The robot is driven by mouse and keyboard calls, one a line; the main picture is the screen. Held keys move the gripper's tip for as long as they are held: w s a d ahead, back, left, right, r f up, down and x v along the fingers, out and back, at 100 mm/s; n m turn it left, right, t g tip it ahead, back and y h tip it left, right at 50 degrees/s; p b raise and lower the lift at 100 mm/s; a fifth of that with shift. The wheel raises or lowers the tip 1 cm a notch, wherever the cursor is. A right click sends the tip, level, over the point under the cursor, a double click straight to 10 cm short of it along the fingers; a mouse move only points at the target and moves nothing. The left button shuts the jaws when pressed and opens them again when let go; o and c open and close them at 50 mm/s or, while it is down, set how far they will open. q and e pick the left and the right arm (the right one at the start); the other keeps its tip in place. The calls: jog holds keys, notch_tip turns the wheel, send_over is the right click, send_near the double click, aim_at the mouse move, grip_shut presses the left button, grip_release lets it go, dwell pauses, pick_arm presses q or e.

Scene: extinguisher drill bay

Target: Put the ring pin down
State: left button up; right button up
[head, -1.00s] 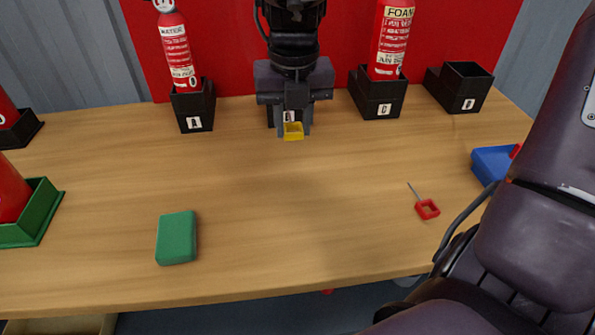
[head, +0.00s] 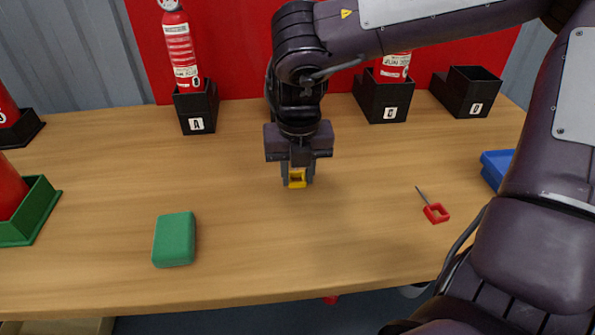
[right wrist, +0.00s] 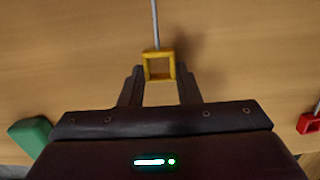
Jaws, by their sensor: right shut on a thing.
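The yellow ring pin (head: 297,178) has a square yellow ring; in the right wrist view the ring pin (right wrist: 159,66) shows a thin grey shaft pointing away from the gripper. My right gripper (head: 298,180) is shut on the ring, above the middle of the wooden table (head: 230,230). The right gripper (right wrist: 160,85) also shows in its wrist view, with its fingers at either side of the ring. I cannot tell whether the shaft touches the table. My left gripper is not in view.
A red ring pin (head: 436,213) lies to the right and a green block (head: 174,240) at front left. Black holders A (head: 197,108), C (head: 383,103) and D (head: 466,92) stand along the back. A blue tray (head: 496,168) is at right. The table around the gripper is clear.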

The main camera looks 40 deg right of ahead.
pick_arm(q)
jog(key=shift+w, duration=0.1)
pick_arm(e)
jog(key=shift+f, duration=0.1)
jog(key=o, duration=1.1)
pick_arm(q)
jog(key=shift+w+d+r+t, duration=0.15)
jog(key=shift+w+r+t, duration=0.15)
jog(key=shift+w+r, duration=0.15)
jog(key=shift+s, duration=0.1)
pick_arm(e)
jog(key=shift+r, duration=0.5)
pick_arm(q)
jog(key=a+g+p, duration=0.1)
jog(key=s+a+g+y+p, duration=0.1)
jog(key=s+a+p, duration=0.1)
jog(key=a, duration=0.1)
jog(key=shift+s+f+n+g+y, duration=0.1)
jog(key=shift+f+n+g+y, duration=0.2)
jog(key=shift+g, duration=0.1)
pick_arm(e)
jog(key=r, duration=0.7)
jog(key=s+r, duration=0.1)
jog(key=r, duration=0.3)
jog(key=shift+a+r, duration=0.1)
jog(key=shift+a, duration=0.15)
